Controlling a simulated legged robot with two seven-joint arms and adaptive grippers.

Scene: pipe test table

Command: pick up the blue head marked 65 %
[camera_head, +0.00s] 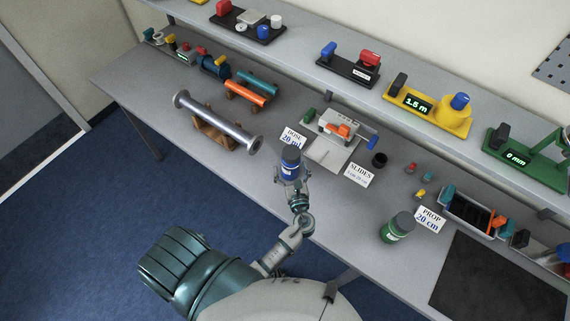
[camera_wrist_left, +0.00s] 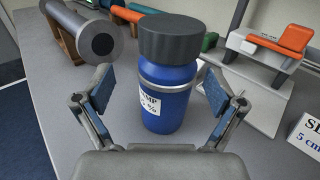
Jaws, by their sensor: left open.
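The blue head (camera_head: 290,162) is a blue cylinder with a dark grey ribbed cap and a pale band. In the left wrist view the blue head (camera_wrist_left: 168,95) shows a white label, partly readable as "MP" and "%"; the full number cannot be read. My left gripper (camera_head: 291,180) is at its near side. In the left wrist view the open fingers of my left gripper (camera_wrist_left: 158,92) stand on either side of the blue body, with gaps visible. My right gripper is not in view.
A grey flanged pipe (camera_head: 215,122) on a wooden cradle lies to the left. A grey device with an orange block (camera_head: 340,130) stands behind right. The SLIDES card (camera_head: 359,175) and a green capped bottle (camera_head: 397,228) are to the right. A shelf runs along the back.

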